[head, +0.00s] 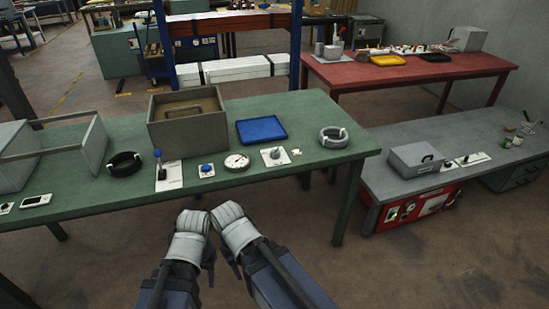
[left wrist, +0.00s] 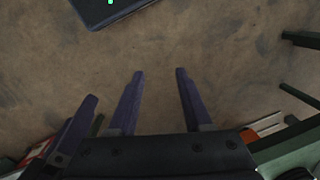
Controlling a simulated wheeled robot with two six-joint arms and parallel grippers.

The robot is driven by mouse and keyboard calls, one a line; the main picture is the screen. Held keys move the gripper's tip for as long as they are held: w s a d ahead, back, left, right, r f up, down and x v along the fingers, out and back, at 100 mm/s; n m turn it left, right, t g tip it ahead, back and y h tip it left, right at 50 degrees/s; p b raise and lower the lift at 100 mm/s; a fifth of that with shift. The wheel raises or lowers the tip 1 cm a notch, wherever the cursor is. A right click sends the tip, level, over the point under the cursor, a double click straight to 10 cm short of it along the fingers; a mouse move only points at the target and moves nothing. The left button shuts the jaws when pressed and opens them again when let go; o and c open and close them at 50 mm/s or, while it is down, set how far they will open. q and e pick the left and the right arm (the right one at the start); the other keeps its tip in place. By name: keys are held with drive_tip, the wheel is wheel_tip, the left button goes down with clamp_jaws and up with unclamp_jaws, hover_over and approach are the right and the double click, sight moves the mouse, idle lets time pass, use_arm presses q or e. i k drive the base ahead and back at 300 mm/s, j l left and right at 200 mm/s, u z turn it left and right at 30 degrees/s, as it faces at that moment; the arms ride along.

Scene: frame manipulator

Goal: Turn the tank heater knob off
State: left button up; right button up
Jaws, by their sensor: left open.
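No part is plainly marked as the tank heater knob. On the green table's front edge stand a blue knob on a small white plate (head: 206,170), a round white dial (head: 237,162) and a dark knob on a white plate (head: 275,156). A blue-topped lever (head: 159,170) stands left of them. My left gripper (head: 193,220) is in front of the table, apart from all of these. In the left wrist view its two fingers (left wrist: 159,74) are spread with only floor between them. My right gripper (head: 229,214) is close beside it; its jaw gap is not clear.
The green table (head: 310,112) also holds a brown open box (head: 187,130), a blue tray (head: 261,129), a black ring (head: 124,163) and a grey ring (head: 333,137). A grey bench (head: 460,135) with a red control panel (head: 420,207) stands right. The floor before the table is clear.

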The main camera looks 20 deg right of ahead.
sight(276, 153)
drive_tip(key=i+l+z, duration=0.1)
drive_tip(key=i+z, duration=0.5)
drive_tip(key=z, duration=0.15)
drive_tip(key=i+z, duration=0.4)
drive_tip(key=k+j, duration=0.05)
